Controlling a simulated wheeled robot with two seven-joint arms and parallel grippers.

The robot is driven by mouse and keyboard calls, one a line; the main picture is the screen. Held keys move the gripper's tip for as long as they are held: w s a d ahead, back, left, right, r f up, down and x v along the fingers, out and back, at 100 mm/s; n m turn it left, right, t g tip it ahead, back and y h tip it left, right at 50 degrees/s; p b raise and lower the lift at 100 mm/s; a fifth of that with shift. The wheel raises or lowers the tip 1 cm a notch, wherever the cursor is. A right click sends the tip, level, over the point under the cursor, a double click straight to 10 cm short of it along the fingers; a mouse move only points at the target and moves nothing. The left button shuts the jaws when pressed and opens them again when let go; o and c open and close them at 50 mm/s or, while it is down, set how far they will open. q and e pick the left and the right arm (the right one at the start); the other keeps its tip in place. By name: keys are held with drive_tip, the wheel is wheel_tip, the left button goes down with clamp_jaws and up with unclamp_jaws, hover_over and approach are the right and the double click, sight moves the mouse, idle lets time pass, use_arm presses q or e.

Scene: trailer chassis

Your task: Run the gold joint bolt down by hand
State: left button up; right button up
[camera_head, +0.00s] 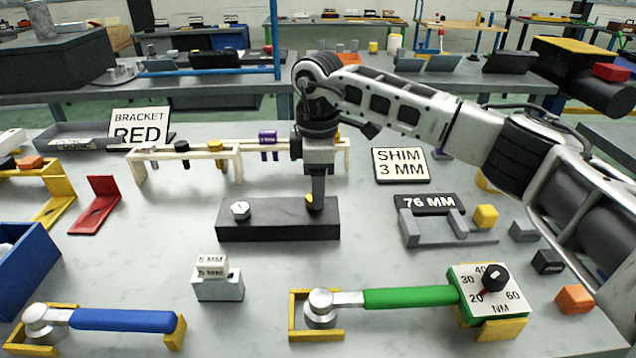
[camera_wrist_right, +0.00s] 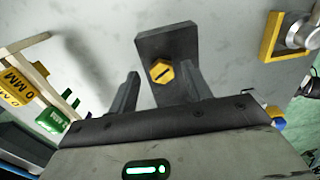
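A dark joint block (camera_head: 270,232) lies on the grey table, with a silver hex bolt (camera_head: 240,209) at its left end and the gold joint bolt (camera_head: 309,204) at its right end. My right gripper (camera_head: 317,198) points down over the gold bolt and partly hides it. In the right wrist view the gold bolt (camera_wrist_right: 162,71) has a dark line across its hex head. It lies between the two spread fingers of my right gripper (camera_wrist_right: 160,76), with a gap on each side. The block's end (camera_wrist_right: 168,42) shows behind it. My left gripper is out of view.
A wooden rack (camera_head: 240,155) holding several bolts stands behind the block. In front lie a blue-handled wrench (camera_head: 120,320), a green-handled torque wrench (camera_head: 410,298) and a labelled grey block (camera_head: 217,287). A grey 76 MM fixture (camera_head: 440,235) stands to the right.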

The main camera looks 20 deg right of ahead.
wheel_tip(320, 180, up, 16)
drive_tip(key=shift+b, duration=0.45)
drive_tip(key=shift+f, duration=0.1)
idle(0.3)
